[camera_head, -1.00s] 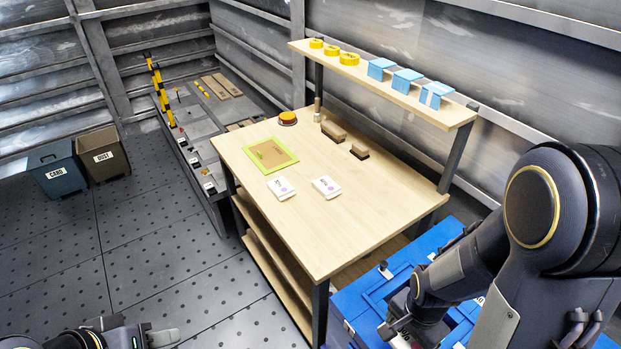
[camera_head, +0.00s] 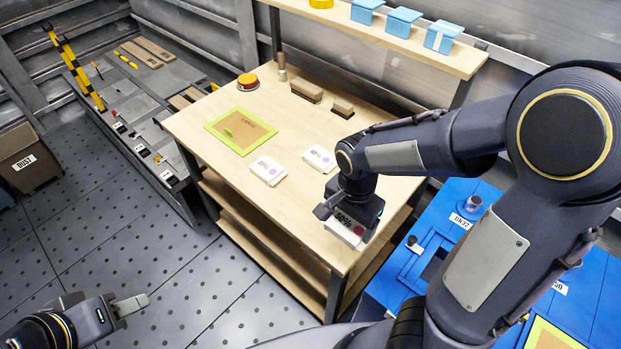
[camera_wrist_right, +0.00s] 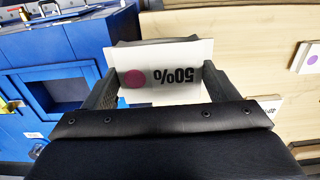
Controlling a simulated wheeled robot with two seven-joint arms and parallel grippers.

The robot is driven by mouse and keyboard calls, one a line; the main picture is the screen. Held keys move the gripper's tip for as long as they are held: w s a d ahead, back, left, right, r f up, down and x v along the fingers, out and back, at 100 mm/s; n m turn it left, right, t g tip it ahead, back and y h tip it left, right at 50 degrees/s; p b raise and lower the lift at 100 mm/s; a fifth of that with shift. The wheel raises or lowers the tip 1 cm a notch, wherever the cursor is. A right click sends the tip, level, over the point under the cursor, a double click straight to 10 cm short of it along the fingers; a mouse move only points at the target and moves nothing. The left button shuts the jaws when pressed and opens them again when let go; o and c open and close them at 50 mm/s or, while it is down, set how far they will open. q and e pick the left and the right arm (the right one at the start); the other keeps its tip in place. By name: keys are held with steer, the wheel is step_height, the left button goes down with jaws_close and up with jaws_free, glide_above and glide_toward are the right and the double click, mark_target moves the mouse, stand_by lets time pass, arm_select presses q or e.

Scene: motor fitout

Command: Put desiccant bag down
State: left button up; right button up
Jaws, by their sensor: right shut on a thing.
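My right gripper (camera_head: 350,214) is shut on a white desiccant bag (camera_head: 344,231) printed "50%" with a pink dot. It holds the bag near the table's front right corner; whether the bag touches the table I cannot tell. In the right wrist view the bag (camera_wrist_right: 165,75) sits between the two fingers. Two similar white bags lie flat on the wooden table (camera_head: 225,165): one at the middle (camera_head: 267,170) and one to its right (camera_head: 319,157). My left gripper (camera_head: 128,304) is low at the left, over the floor, away from the table; its jaw state is unclear.
A green-framed board (camera_head: 240,130) lies left of the bags. An orange button (camera_head: 247,81) and brown blocks (camera_head: 306,91) stand at the back. A shelf (camera_head: 390,35) with blue boxes is above. A blue case (camera_head: 455,215) stands to the right. The table's front left is clear.

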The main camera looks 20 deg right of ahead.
steer(key=w+f, duration=0.2)
steer(key=w, duration=0.1)
steer(key=w+f, duration=0.3)
steer(key=w, duration=0.1)
steer(key=w+d+f, duration=0.1)
steer(key=w+f, duration=0.2)
steer(key=shift+w+f, duration=0.15)
steer(key=shift+w, duration=0.25)
steer(key=shift+w+d+f+p, duration=0.15)
steer(key=shift+f+p, duration=0.4)
steer(key=shift+f, duration=1.2)
steer(key=shift+f, duration=0.25)
steer(key=o, duration=1)
steer(key=shift+r, duration=0.1)
steer(key=shift+r, duration=0.1)
